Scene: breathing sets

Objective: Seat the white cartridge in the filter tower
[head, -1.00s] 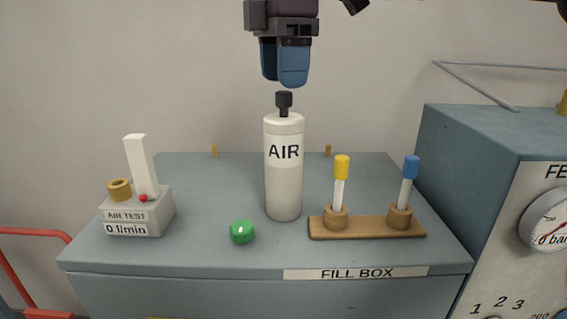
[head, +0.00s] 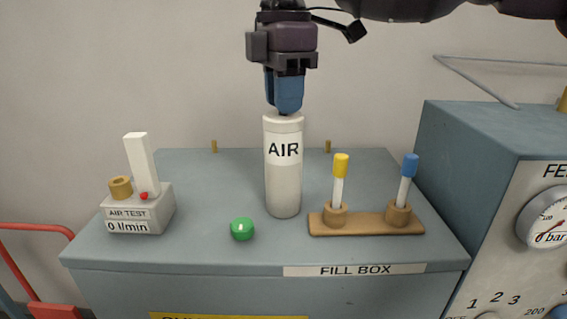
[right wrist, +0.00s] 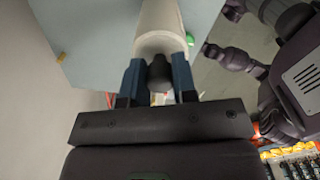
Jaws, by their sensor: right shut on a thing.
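A white cylinder marked AIR (head: 284,185) stands upright on the grey-blue fill box (head: 190,250). It looks like the filter tower. My right gripper (head: 285,108) is above it, pointing down, with its blue fingers shut on the black knob (right wrist: 159,70) at the cylinder's top. In the right wrist view the knob sits between the two fingers (right wrist: 159,80), and the cylinder (right wrist: 161,25) extends beyond it. The fingers mostly hide the knob in the head view. I cannot make out a separate white cartridge for certain. My left gripper is not in view.
An AIR TEST block (head: 140,210) with a white upright piece stands left. A green button (head: 242,229) is in front of the cylinder. A wooden rack (head: 366,225) with yellow-capped and blue-capped tubes stands right. A gauge cabinet (head: 490,180) rises at far right.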

